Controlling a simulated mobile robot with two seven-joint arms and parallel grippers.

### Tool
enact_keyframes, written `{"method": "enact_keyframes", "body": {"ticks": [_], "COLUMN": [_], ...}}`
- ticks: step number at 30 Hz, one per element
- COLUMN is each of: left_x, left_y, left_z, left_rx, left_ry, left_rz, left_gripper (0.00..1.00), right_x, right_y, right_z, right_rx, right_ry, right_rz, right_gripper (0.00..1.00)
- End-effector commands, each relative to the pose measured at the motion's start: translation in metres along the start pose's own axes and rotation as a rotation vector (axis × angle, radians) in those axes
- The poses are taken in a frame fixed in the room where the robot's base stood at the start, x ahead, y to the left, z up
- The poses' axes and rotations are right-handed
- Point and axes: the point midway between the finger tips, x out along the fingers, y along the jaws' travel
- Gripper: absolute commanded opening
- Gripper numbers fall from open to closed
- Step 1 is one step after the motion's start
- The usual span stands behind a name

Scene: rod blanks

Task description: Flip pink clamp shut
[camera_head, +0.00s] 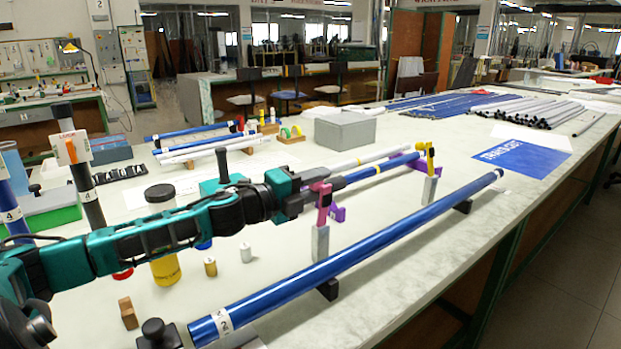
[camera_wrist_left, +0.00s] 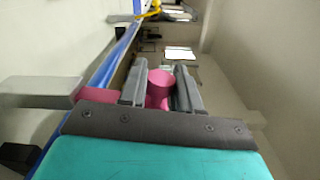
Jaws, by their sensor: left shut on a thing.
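The pink clamp (camera_head: 323,203) stands on a light grey post (camera_head: 320,243) near the middle of the head view. My left gripper (camera_head: 328,183) is at its top, with its fingers partly hiding it. In the left wrist view my left gripper (camera_wrist_left: 160,88) is shut on a pink part (camera_wrist_left: 159,84), which sits between the two grey fingers. Another pink part (camera_wrist_left: 97,95) shows just left of the fingers, beside a grey block. I cannot tell how far the clamp is closed. My right gripper is not in view.
A long blue rod (camera_head: 370,250) lies in front on black supports. A purple clamp (camera_head: 337,214) and a yellow clamp (camera_head: 430,156) are close by. A yellow jar (camera_head: 165,268) and small cylinders stand to the left. A grey box (camera_head: 345,131) is behind.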

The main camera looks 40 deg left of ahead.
Motion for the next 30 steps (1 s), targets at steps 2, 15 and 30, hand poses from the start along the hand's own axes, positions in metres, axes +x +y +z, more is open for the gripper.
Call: {"method": "enact_keyframes", "body": {"ticks": [2, 15, 30], "left_x": [0.000, 0.000, 0.000], "left_y": [-0.003, -0.004, -0.004], "left_z": [-0.005, -0.019, -0.020], "left_rx": [0.048, 0.203, 0.210], "left_ry": [0.002, 0.000, 0.000], "left_rz": [0.000, 0.000, 0.000], "left_gripper": [0.00, 0.00, 0.40], "right_x": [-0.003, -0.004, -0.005], "right_y": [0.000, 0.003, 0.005], "right_z": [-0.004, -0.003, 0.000], "right_rx": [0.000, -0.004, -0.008], "right_ry": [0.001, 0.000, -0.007], "right_rz": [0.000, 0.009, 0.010], "right_gripper": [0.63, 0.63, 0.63]}}
